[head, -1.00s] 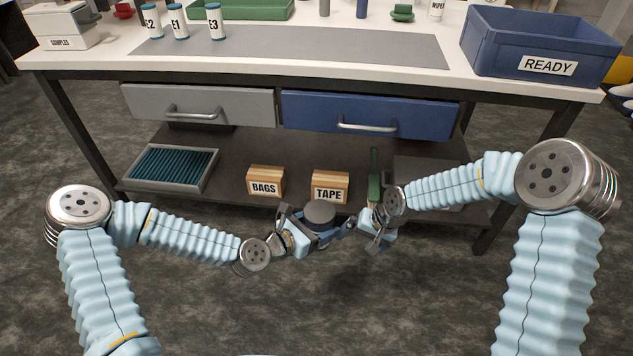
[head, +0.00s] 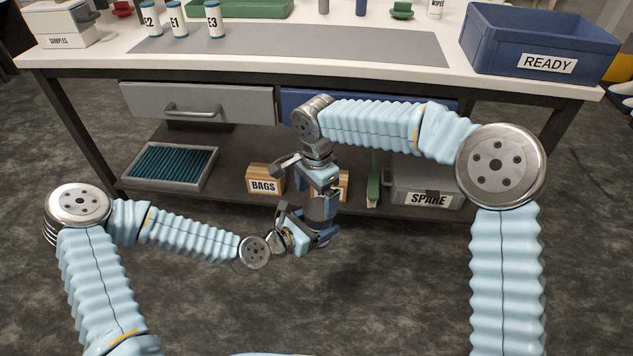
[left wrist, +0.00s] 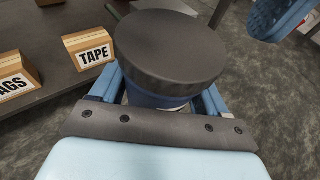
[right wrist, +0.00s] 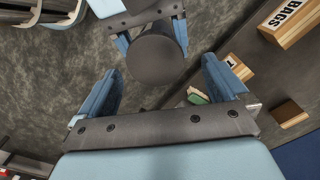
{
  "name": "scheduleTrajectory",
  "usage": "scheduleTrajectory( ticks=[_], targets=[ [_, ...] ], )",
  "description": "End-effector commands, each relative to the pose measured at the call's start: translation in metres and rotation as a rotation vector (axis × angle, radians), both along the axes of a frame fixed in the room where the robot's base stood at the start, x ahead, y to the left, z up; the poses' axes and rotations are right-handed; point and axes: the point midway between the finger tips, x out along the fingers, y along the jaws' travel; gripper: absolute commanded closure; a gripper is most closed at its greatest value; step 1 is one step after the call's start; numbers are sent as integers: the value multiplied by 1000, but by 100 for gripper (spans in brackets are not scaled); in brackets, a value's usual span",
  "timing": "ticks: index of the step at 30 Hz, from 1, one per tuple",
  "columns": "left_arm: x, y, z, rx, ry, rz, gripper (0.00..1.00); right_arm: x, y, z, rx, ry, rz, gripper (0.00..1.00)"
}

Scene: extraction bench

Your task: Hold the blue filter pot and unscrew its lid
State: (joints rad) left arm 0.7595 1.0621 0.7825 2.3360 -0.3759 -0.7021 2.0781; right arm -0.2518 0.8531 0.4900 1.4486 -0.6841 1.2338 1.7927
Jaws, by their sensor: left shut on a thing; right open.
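The filter pot has a dark grey round lid (left wrist: 170,48) and a blue body (left wrist: 155,99), mostly hidden under the lid in the left wrist view. My left gripper (head: 312,232) is shut around the pot's body and holds it in the air in front of the bench. My right gripper (head: 318,182) is open and now above the pot, pointing down. In the right wrist view the lid (right wrist: 154,58) lies ahead, roughly between the open fingers (right wrist: 162,70). The fingers look apart from the lid, though the height gap is hard to tell.
Behind the grippers, the lower shelf holds the BAGS box (head: 265,178), the partly hidden TAPE box (head: 344,184), a green brush (head: 374,185) and the SPARE bin (head: 428,186). The blue drawer (head: 390,103) is behind my right arm. The floor in front is clear.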

Motion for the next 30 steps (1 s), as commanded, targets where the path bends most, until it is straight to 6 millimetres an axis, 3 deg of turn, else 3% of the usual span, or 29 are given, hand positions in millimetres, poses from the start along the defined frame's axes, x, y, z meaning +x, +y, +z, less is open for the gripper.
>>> scheduleTrajectory(
  ticks=[6,17,27,30],
  targets=[
    [0,0,0,-1,-1,0,100,0,0,-28,1,0,0,0],
    [0,0,0,-1,-1,0,100,0,0,-33,1,0,1,2],
    [-2,-2,1,-1,-1,-7,100,1,1,-33,6,-4,2,54],
    [-3,-3,1,-1,-1,-10,100,1,1,-32,7,-6,13,58]
  ],
)
